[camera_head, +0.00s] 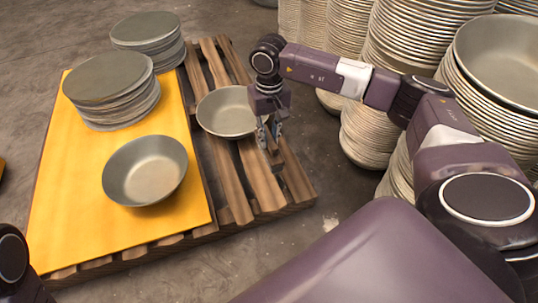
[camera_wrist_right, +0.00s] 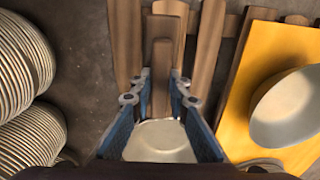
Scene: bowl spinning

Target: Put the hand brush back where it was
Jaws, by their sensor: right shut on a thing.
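The hand brush is a brown wooden piece; in the right wrist view it (camera_wrist_right: 161,75) stands between the fingers of my right gripper (camera_wrist_right: 160,100). In the head view my right gripper (camera_head: 270,142) hangs over the wooden pallet (camera_head: 237,187), just right of a metal bowl (camera_head: 222,117). It is shut on the brush, which is partly hidden by the fingers and blends with the slats. I cannot tell whether the brush touches the pallet. My left gripper is out of view; only part of my left arm shows at the lower left.
A yellow board (camera_head: 75,205) covers the pallet's left part. It bears a single bowl (camera_head: 145,172) and a stack of plates or bowls (camera_head: 110,85); another stack (camera_head: 147,32) stands behind. Tall bowl stacks (camera_head: 375,130) crowd the right. Bare floor lies in front of the pallet.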

